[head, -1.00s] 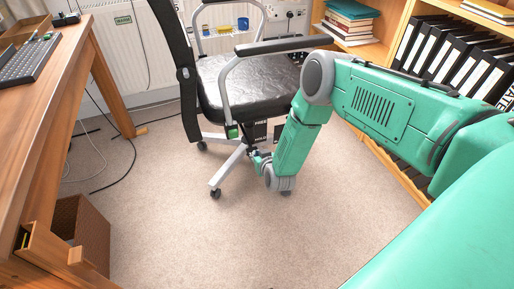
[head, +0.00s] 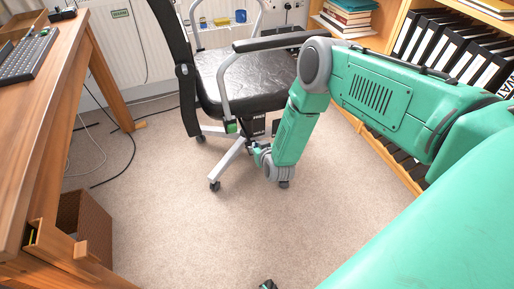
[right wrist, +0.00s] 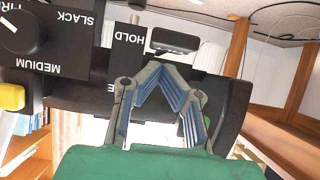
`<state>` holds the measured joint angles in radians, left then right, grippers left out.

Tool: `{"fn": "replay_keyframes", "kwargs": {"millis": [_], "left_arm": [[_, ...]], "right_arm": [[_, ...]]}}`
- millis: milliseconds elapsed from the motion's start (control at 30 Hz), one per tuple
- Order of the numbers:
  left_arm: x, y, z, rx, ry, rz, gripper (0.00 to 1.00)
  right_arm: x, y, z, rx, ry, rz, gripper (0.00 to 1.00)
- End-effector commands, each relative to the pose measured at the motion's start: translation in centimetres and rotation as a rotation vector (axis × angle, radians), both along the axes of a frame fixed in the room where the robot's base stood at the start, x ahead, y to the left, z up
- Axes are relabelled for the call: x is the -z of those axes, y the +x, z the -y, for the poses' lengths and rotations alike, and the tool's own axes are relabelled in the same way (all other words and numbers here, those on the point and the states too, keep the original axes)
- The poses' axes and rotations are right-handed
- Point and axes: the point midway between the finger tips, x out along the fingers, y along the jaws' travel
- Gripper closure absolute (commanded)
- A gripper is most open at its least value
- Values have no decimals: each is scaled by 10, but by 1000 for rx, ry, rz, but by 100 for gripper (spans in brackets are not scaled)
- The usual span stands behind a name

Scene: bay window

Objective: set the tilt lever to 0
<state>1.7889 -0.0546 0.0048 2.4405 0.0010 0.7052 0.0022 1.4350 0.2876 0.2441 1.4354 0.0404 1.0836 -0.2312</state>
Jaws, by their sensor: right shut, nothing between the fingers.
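The office chair (head: 258,80) stands in front of my right arm in the head view. In the right wrist view a black control panel (right wrist: 75,50) under its seat carries upside-down lettering. A dark lever-like paddle (right wrist: 174,41) is beside the label HOLD; I cannot tell for sure that it is the tilt lever. No 0 mark is readable. My right gripper (right wrist: 163,70) is shut and empty, its tips just below the paddle in the picture; contact is unclear. In the head view my wrist mostly hides it. A small dark piece at the bottom edge may be my left gripper (head: 268,285).
A round knob (right wrist: 20,32) with SLACK and MEDIUM labels and a yellow tip (right wrist: 11,97) are left on the panel. A desk (head: 50,110) stands left, a bookshelf (head: 395,35) right, a waste bin (head: 85,225) lower left. Cables lie by the desk; the carpet's middle is clear.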

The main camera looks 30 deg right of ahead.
Motion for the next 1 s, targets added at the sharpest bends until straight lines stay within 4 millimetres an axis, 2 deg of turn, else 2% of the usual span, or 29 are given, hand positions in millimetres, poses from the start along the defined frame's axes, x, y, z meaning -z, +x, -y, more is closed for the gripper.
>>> {"fn": "replay_keyframes", "kwargs": {"millis": [33,133,300,500,700,900,1000], "left_arm": [[-10,0,0,0,0,0,36],[-23,0,0,0,0,-1,36],[-34,0,0,0,0,0,36],[-43,0,0,0,0,0,36],[-46,0,0,0,0,0,36],[-46,0,0,0,0,0,36],[-48,0,0,0,0,0,36]], "right_arm": [[-14,3,1,-1,0,1,100],[-31,2,2,-2,3,-10,100],[-36,-38,-8,-4,4,-10,100],[-44,-72,-16,-3,4,-8,100],[-47,-86,-20,-2,2,-6,100],[-47,-88,-21,-3,2,-7,100],[-48,-97,-34,-30,24,-52,100]]}}
